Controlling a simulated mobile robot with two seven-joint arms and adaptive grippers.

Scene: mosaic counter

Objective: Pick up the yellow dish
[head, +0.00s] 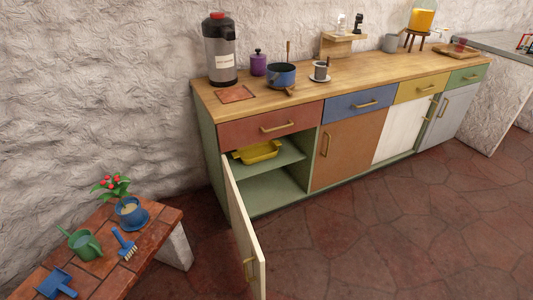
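The yellow dish (258,152) sits on the upper shelf (285,156) inside the left cupboard of the counter, below the red drawer. It is a shallow dish with handle-like ends, and it stands upright. The cupboard door (242,232) is swung open toward the front, and the dish is partly in shadow under the drawer. Neither of my grippers shows in the head view.
The open door stands out into the floor space left of the cupboard opening. A low tiled bench (158,222) with a potted plant, green watering can and blue brush is at lower left. The floor (390,240) before the counter (300,95) is clear.

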